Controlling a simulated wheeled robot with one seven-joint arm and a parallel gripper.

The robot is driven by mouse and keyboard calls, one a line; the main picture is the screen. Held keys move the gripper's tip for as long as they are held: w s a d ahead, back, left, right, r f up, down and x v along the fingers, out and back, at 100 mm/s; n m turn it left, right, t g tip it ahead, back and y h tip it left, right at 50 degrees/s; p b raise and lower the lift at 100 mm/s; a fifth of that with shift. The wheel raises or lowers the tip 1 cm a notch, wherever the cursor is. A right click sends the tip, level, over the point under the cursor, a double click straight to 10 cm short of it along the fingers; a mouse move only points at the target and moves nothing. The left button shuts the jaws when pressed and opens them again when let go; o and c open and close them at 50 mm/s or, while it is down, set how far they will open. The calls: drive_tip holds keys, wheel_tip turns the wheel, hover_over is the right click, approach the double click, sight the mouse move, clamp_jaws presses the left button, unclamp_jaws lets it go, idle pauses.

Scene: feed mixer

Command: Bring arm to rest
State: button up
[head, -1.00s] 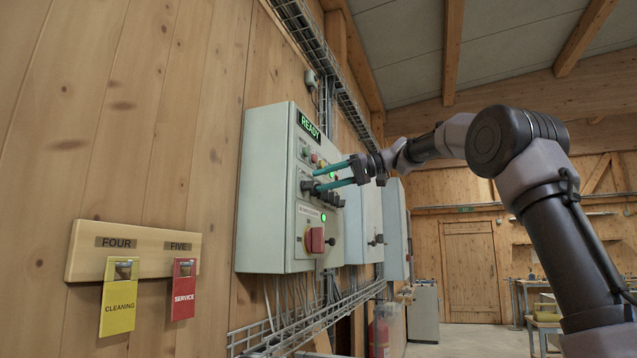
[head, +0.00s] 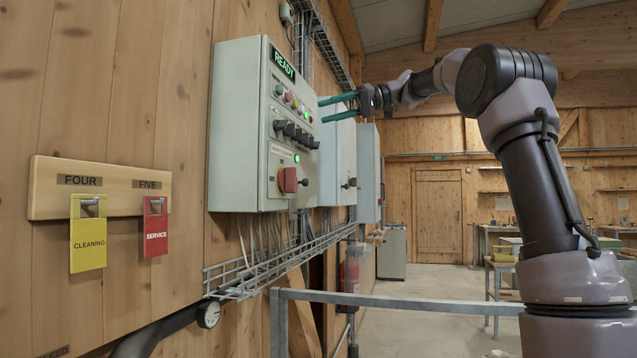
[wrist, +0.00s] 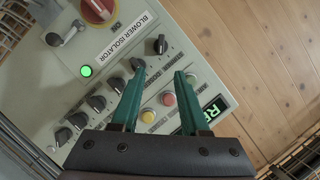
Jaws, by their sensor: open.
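My gripper (head: 338,107) is open and empty, its two teal fingers pointing left at the control cabinet (head: 236,130) on the wooden wall. In the head view the fingertips are near the cabinet's front; a small gap seems to lie between them and the panel. In the wrist view my gripper (wrist: 160,95) is in front of the panel, with a row of black selector knobs (wrist: 97,103) to its left and coloured push buttons (wrist: 168,99) partly between the fingers. The display (head: 283,64) reads READY.
A red rotary isolator (head: 288,180) sits low on the cabinet, with a lit green lamp above it. Yellow CLEANING (head: 88,245) and red SERVICE (head: 155,238) tags hang on a wooden board. A metal rail (head: 400,301) crosses low in front. Open room lies right of the cabinets.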

drive_tip(key=s+d+f+m+t+h, duration=0.2)
drive_tip(key=s+d+f+m+h, duration=0.2)
drive_tip(key=s+f, duration=0.5)
drive_tip(key=s+d+f+m+t+h, duration=0.2)
drive_tip(key=s+d+f+m+h, duration=0.2)
drive_tip(key=s+f, duration=0.5)
drive_tip(key=s+d+f+m+t+h, duration=0.2)
drive_tip(key=s+d+f+h, duration=0.3)
drive_tip(key=f, duration=1.1)
drive_tip(key=s+d+m, duration=0.1)
drive_tip(key=s+d, duration=0.2)
drive_tip(key=s, duration=0.1)
drive_tip(key=shift+s+f+m, duration=0.2)
drive_tip(key=shift+s+m, duration=0.2)
